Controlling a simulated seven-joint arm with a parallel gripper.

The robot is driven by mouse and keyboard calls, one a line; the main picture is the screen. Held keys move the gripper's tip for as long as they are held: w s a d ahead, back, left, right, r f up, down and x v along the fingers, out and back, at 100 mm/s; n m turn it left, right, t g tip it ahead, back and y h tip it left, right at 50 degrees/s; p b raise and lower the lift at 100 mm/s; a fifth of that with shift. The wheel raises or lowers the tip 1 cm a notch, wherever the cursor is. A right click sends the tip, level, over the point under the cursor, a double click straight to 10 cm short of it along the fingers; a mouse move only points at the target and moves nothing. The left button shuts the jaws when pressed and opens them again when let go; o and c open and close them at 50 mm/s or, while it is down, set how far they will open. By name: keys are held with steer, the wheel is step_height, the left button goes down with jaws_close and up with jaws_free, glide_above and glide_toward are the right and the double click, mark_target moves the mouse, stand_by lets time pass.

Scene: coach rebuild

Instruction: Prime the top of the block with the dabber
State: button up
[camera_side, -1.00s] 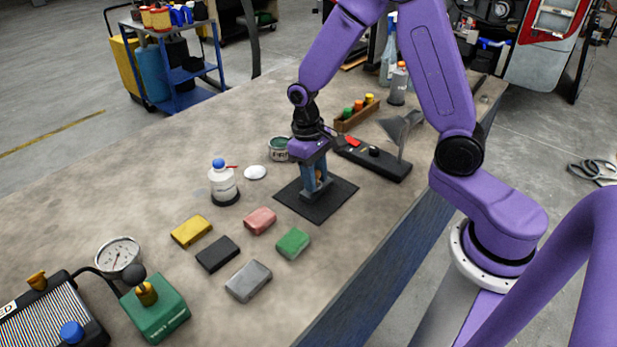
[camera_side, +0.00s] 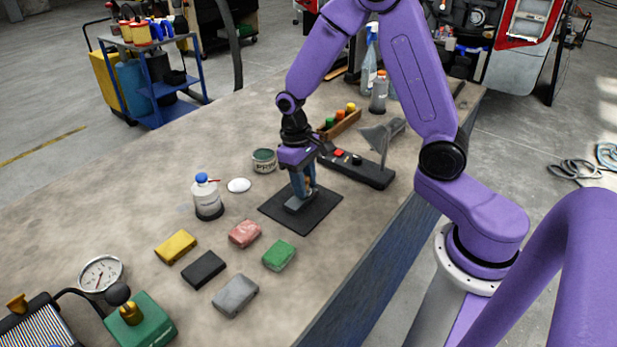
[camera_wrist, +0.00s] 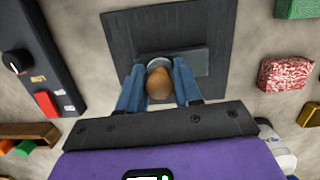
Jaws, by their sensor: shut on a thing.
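My gripper (camera_side: 303,193) is shut on the dabber, whose rounded wooden handle (camera_wrist: 161,84) shows between the two blue fingers in the wrist view. The block (camera_side: 297,203) is a flat, dark grey piece lying on a black square mat (camera_side: 324,206). It also shows in the wrist view (camera_wrist: 196,61), just beyond the fingertips. The dabber's head is at or just above the block, toward its left part in the wrist view. I cannot tell whether they touch. The dabber's lower face is hidden.
A labelled can (camera_side: 264,160), a white disc (camera_side: 238,185) and a blue-capped bottle (camera_side: 208,200) stand left of the mat. Several coloured blocks, such as a green one (camera_side: 279,255), lie in front. A black-based device (camera_side: 365,172) stands behind right.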

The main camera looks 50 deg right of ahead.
mark_target(292, 208)
steer(key=shift+s+a, duration=0.1)
steer(key=shift+a, duration=2.7)
step_height(292, 208, up, 8)
